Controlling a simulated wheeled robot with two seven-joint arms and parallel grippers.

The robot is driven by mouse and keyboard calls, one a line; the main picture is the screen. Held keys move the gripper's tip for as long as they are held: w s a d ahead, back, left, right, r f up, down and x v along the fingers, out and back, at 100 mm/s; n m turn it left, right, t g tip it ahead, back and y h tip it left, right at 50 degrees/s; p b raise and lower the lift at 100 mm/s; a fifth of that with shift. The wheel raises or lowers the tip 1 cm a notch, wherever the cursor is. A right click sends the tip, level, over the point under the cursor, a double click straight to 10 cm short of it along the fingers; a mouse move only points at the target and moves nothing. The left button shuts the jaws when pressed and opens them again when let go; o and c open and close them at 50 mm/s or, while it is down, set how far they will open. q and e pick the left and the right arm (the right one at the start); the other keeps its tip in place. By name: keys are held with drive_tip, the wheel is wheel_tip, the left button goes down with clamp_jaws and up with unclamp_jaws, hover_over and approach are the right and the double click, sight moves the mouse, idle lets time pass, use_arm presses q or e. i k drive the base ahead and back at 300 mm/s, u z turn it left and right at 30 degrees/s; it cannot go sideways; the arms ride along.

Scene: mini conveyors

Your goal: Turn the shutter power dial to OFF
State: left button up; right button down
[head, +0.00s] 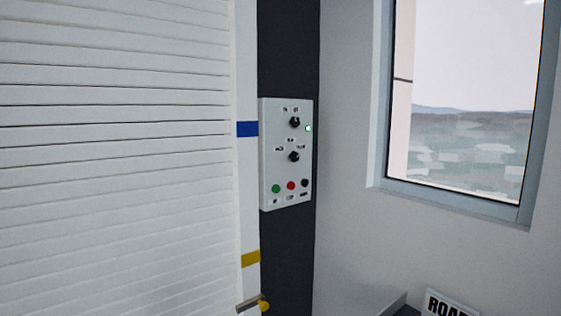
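A light grey control panel (268,152) is mounted on a dark vertical strip beside the white slatted shutter (115,130). An upper black dial (295,122) has two small labels above it, too small to read surely. A small green light (309,128) glows to its right. A second black dial (294,156) sits below with several small labels around it. Green (276,189), red (291,186) and black (305,183) buttons line the bottom of the panel. I cannot tell exactly where either dial points. Neither of my grippers shows in the head view.
The shutter's white side frame carries a blue band (247,129) and a yellow band (250,259). A handle-like piece (252,303) juts out low by the frame. A window (470,100) is at the right. A partly cut-off sign (449,304) is at the bottom right. Nothing blocks the panel.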

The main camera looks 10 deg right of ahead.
sight(295, 122)
drive_tip(key=u, duration=2)
drive_tip(key=i, duration=1.4)
drive_tip(key=z, duration=4.1)
drive_tip(key=i, duration=1)
